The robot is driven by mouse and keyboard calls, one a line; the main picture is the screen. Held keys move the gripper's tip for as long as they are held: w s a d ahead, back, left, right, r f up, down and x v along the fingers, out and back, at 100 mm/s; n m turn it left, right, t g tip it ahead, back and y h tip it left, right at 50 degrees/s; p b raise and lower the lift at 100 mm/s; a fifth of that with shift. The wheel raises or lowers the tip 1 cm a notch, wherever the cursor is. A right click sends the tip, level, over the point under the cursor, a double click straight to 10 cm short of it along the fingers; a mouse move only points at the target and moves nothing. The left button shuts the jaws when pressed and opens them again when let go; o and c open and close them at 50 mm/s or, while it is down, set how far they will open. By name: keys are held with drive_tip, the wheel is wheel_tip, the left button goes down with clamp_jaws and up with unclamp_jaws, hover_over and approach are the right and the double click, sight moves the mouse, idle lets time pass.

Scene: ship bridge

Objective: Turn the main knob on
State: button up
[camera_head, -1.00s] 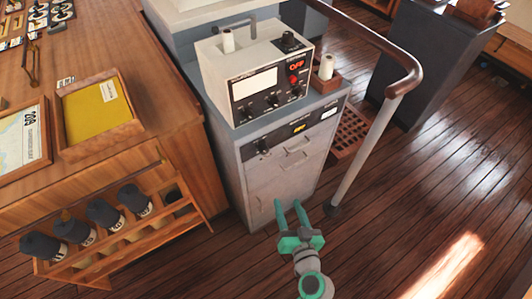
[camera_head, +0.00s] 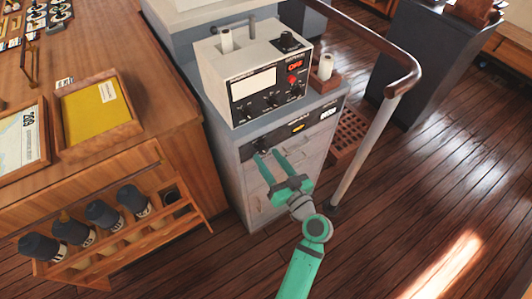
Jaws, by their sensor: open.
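A beige instrument box (camera_head: 222,75) with a dark front panel stands on the grey cabinet (camera_head: 235,170). Another dark knob (camera_head: 262,144) is on the cabinet's upper front strip. Which one is the main knob I cannot tell from the labels. My green gripper (camera_head: 267,154) is open and empty, its fingertips at the cabinet knob in the picture. Contact is unclear.
A handrail (camera_head: 375,130) on a pale post rises to the right of the cabinet. A wooden chart table (camera_head: 160,95) stands at left, with a rack of dark bottles (camera_head: 104,214) on its side. The wooden floor (camera_head: 420,190) at right is open.

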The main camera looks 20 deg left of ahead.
sight(262, 149)
drive_tip(key=shift+x, duration=1.35)
drive_tip(key=shift+w, duration=0.1)
drive_tip(key=shift+d, duration=0.1)
drive_tip(key=c, duration=1.1)
drive_tip(key=shift+o, duration=0.2)
drive_tip(key=shift+w+m, duration=0.1)
drive_tip(key=shift+m, duration=0.3)
drive_tip(key=m, duration=0.6)
drive_tip(key=shift+d, duration=0.1)
drive_tip(key=m, duration=0.4)
drive_tip(key=shift+m+g, duration=0.3)
drive_tip(key=shift+m, duration=0.1)
drive_tip(key=o, duration=1.1)
drive_tip(key=shift+c, duration=0.2)
